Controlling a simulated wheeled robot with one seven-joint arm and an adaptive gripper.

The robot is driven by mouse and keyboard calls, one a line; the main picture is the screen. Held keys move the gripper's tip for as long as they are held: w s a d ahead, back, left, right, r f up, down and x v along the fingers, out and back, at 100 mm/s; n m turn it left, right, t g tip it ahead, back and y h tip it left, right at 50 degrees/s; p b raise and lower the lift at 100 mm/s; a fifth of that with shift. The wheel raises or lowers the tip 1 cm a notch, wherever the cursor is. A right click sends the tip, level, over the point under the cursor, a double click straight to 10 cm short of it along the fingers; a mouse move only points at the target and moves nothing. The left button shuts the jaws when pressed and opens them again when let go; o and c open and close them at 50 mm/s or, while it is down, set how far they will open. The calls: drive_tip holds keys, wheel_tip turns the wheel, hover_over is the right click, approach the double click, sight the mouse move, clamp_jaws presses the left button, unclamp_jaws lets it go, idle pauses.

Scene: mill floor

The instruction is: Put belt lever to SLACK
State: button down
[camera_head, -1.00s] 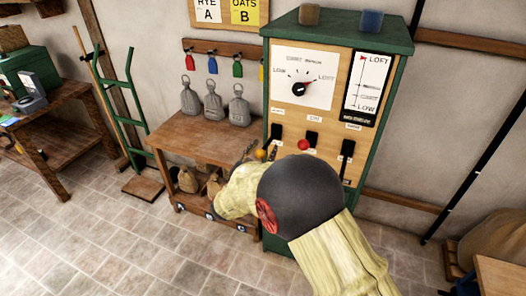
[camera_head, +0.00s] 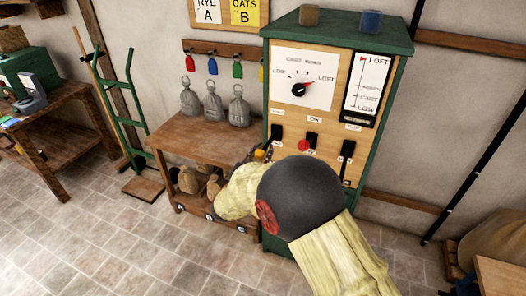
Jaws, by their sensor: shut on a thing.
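The green cabinet (camera_head: 390,62) has a wooden front panel with three dark slots. The left slot (camera_head: 277,132) has a small label above it that I cannot read. My arm hides the lower panel and part of the gripper, so the lever's exact setting cannot be told.
A red knob (camera_head: 303,145) sits close right of my gripper, by the middle slot, with another dark slot (camera_head: 347,150) beyond it. A wooden bench (camera_head: 190,140) with grey weights (camera_head: 213,107) stands close on the left. A dial (camera_head: 300,88) is above.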

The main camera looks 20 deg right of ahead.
sight(265, 146)
drive_tip(key=shift+r, duration=0.1)
idle(0.3)
drive_tip(key=r+g+p, duration=0.1)
drive_tip(key=p, duration=0.2)
drive_tip(key=shift+w+r, duration=0.1)
drive_tip(key=shift+r, duration=0.2)
drive_tip(key=p, duration=0.1)
drive_tip(key=r+g+y+p, duration=0.1)
drive_tip(key=p, duration=0.1)
drive_tip(key=r+p, duration=0.1)
drive_tip(key=p, duration=0.1)
drive_tip(key=shift+w+d+r, duration=0.15)
drive_tip(key=shift+w+d, duration=0.15)
drive_tip(key=shift+w+d+r+g+y+p, duration=0.2)
drive_tip(key=shift+w+r+p, duration=0.1)
drive_tip(key=shift+r, duration=0.15)
drive_tip(key=shift+w+d+r+g+y+p, duration=0.1)
drive_tip(key=shift+w+r+g+p, duration=0.1)
drive_tip(key=shift+r+p, duration=0.15)
drive_tip(key=shift+s, duration=0.1)
drive_tip(key=c, duration=1.4)
unclamp_jaws()
drive_tip(key=shift+f, duration=0.1)
drive_tip(key=shift+a, duration=0.1)
